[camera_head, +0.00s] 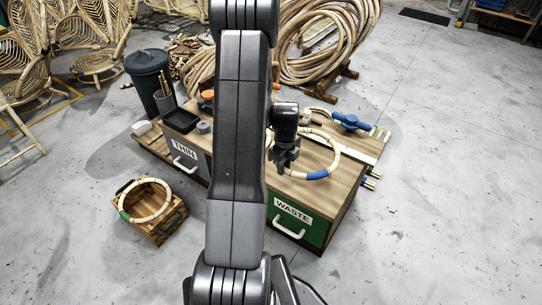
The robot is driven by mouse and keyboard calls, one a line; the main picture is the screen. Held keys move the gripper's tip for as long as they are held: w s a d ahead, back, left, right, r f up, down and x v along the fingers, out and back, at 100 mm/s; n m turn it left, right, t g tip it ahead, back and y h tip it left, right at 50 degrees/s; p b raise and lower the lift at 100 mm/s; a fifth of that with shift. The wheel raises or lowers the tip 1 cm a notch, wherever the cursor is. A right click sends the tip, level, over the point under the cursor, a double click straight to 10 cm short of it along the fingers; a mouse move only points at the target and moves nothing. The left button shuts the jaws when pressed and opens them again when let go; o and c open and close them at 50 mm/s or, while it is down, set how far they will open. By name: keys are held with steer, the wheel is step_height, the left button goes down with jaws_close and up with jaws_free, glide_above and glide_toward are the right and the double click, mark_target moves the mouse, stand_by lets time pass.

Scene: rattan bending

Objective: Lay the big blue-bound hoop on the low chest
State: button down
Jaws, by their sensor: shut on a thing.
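The big hoop (334,160) is pale rattan with a blue binding (318,175) on its near right side. My gripper (283,164) is shut on the left part of its rim, and my arm hides some of the view there. The hoop shows over the wooden top of the low chest (325,202). I cannot tell whether it touches the top or hangs just above it. The chest has a grey drawer marked THIN (186,155) and a green front marked WASTE (293,213).
A small green-bound hoop (150,217) lies on a wooden crate (156,232) at left. A dark bin (149,80) and rattan coils (325,70) stand behind. Floor at right is clear.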

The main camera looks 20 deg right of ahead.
mark_target(284, 190)
steer(key=shift+s+d+f, duration=0.15)
steer(key=shift+f, duration=0.05)
steer(key=shift+m, duration=0.3)
step_height(284, 190, down, 10)
steer(key=b, duration=0.3)
steer(key=shift+r, duration=0.15)
steer(key=shift+f, duration=0.2)
steer(key=c, duration=1.2)
jaws_free()
steer(key=shift+r, duration=0.1)
step_height(284, 190, up, 12)
steer(key=p, duration=0.3)
steer(key=shift+r+p, duration=0.15)
steer(key=shift+p, duration=0.15)
